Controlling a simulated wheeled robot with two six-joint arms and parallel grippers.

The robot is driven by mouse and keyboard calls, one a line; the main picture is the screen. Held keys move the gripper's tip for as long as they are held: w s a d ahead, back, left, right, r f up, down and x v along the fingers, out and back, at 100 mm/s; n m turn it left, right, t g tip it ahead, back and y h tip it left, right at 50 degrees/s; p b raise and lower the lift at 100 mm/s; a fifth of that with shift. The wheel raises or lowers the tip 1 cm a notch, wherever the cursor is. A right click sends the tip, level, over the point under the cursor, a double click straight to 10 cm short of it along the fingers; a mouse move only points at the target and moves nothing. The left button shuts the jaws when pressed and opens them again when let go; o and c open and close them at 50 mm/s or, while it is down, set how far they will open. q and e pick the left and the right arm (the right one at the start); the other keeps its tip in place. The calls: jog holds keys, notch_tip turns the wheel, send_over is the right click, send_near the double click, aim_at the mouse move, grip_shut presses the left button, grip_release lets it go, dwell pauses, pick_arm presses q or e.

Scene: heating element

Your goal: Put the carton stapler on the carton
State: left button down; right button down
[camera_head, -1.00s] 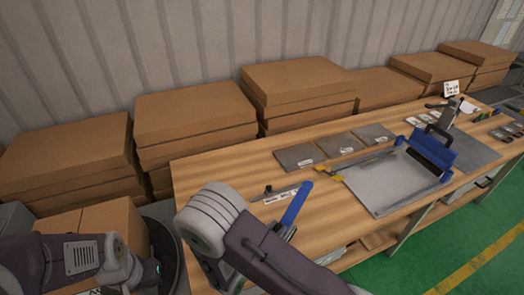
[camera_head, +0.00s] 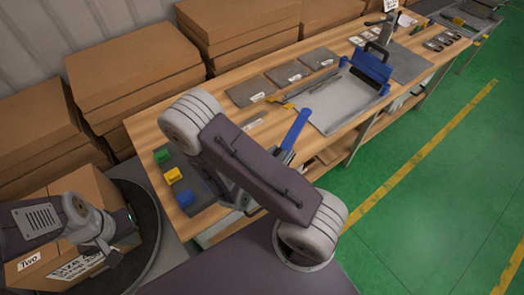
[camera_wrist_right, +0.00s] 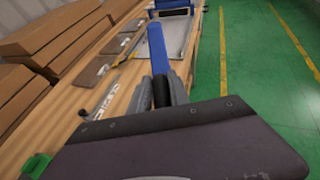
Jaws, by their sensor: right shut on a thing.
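The carton stapler (camera_head: 294,130), seen as a long blue handle, is in my right gripper (camera_head: 286,158) over the front part of the bench. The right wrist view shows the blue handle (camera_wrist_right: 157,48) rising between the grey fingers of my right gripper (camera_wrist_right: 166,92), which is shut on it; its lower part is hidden. The brown carton (camera_head: 88,192), with white labels, stands at the lower left on a dark round base. My left arm crosses in front of it.
The wooden bench (camera_head: 232,128) holds green (camera_head: 161,156), yellow (camera_head: 173,175) and blue (camera_head: 185,198) blocks at its near left end. Grey plates and a blue-handled press (camera_head: 370,68) stand farther along. Stacked brown cartons (camera_head: 130,75) line the wall. Green floor (camera_head: 440,190) is open at right.

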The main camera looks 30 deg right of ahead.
jog(key=w+a+f+b, duration=0.3)
jog(key=w+a+f, duration=0.2)
jog(key=w+f, duration=0.5)
jog(key=shift+w+a+f, duration=0.2)
jog(key=shift+a+f, duration=0.1)
jog(key=shift+f, duration=0.15)
dwell(0.3)
jog(key=shift+f+b, duration=0.2)
jog(key=shift+b, duration=0.1)
jog(key=c, duration=1.2)
grip_release()
jog(key=shift+s, duration=0.1)
jog(key=shift+c, duration=0.2)
jog(key=shift+r, duration=0.15)
